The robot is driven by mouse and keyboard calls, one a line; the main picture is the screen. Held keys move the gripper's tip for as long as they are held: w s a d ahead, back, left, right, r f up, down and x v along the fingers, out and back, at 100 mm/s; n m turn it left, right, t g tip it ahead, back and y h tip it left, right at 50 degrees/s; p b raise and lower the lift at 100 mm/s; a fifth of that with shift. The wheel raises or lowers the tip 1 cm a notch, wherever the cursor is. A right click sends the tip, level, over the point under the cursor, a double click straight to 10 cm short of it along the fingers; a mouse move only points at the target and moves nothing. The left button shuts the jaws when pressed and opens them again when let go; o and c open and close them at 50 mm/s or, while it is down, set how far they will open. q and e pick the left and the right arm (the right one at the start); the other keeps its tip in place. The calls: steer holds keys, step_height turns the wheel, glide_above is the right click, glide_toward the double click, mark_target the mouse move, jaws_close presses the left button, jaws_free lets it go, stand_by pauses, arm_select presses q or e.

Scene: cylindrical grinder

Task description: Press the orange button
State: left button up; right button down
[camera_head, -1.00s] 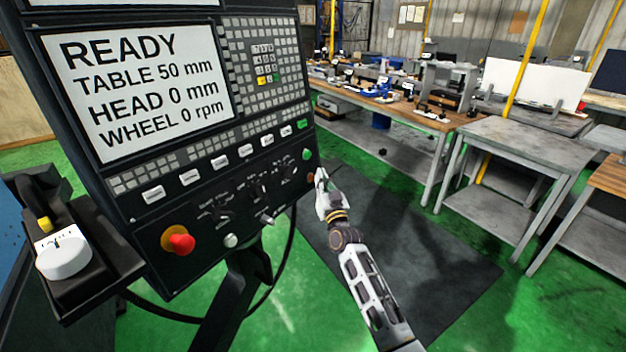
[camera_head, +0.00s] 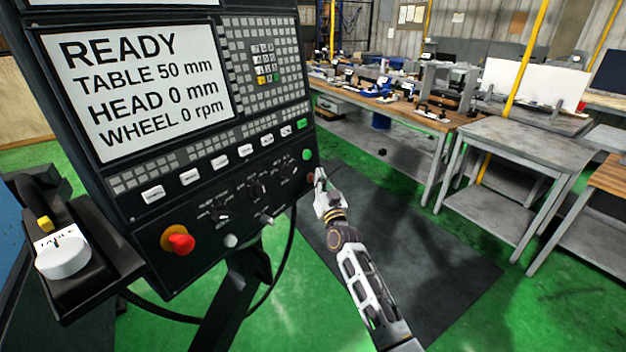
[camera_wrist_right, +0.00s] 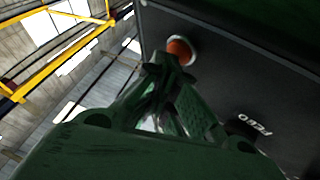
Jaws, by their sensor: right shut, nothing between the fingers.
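The orange button (camera_wrist_right: 180,50) is round with a pale ring and sits on the dark panel face in the right wrist view. In the head view it shows as a small dull orange-red spot (camera_head: 310,177) at the panel's lower right edge, below a green button. My right gripper (camera_head: 320,176) is shut and empty, with its tips right beside this button. In the right wrist view the fingertips (camera_wrist_right: 166,62) are just below the button and overlap its lower edge; I cannot tell whether they touch it. My left gripper is not in view.
The control panel (camera_head: 120,185) carries a screen reading READY, several keys, knobs, a green button (camera_head: 306,154) and a red mushroom button (camera_head: 180,242). A box with a white dial (camera_head: 62,258) stands at the left.

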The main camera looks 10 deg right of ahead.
stand_by(0.8)
steer(key=shift+s+d+r+p, duration=0.15)
steer(key=shift+s+d+p, duration=0.3)
steer(key=shift+s+p, duration=0.1)
steer(key=shift+s+d+r+p, duration=0.25)
steer(key=shift+s+d+p, duration=0.35)
steer(key=shift+s+d, duration=0.3)
steer(key=shift+s+d+r+p, duration=0.2)
steer(key=shift+s+d+p, duration=0.35)
steer(key=shift+s+d, duration=0.35)
steer(key=shift+a+f, duration=0.1)
steer(key=shift+a, duration=0.05)
